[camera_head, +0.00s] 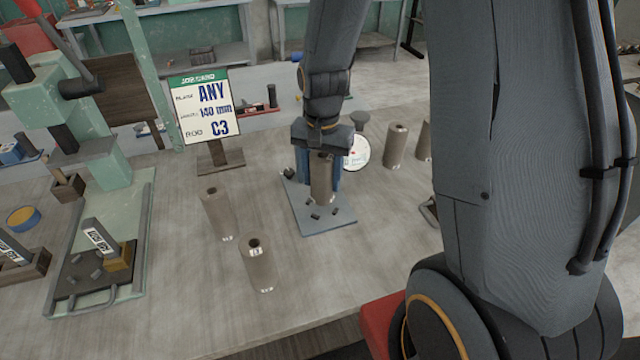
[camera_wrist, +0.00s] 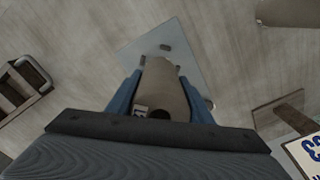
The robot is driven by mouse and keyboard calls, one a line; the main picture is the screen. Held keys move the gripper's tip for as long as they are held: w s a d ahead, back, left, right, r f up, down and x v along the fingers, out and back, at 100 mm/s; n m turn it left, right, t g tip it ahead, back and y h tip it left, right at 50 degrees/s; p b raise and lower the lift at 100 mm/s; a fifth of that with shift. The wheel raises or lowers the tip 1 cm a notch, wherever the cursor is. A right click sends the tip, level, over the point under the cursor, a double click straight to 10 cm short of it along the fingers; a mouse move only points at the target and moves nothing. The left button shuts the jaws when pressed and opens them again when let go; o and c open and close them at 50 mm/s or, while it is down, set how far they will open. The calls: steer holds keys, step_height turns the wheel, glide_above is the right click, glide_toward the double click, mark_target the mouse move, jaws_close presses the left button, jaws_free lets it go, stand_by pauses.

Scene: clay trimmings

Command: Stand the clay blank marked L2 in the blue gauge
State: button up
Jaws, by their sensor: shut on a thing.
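My gripper (camera_head: 320,178) is shut on a grey-brown hollow clay blank (camera_head: 321,184), its blue fingers on either side. The wrist view also shows the held blank (camera_wrist: 163,88) between the fingers of my gripper (camera_wrist: 160,95). Its small white label is too blurred to read surely. The blank is roughly upright over the blue gauge's plate (camera_head: 338,222), which also shows in the wrist view (camera_wrist: 193,60). Whether its base touches the plate I cannot tell. Small dark pieces lie on the plate. Other blanks stand at front left (camera_head: 217,214), (camera_head: 258,266); their marks are unreadable.
More blanks (camera_head: 396,146) stand to the right behind the gauge, near a white round dial (camera_head: 357,152). A job card (camera_head: 203,108) stands at the back left. A green press (camera_head: 85,130) and its base fill the left. The table front is clear.

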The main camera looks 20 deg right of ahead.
mark_target(322, 156)
steer(key=shift+f+b, duration=1.55)
steer(key=shift+f, duration=0.15)
steer(key=shift+f, duration=0.15)
steer(key=o, duration=1.5)
steer(key=shift+s, duration=0.1)
step_height(322, 156, up, 12)
steer(key=shift+r+b, duration=0.15)
steer(key=shift+b, duration=1.1)
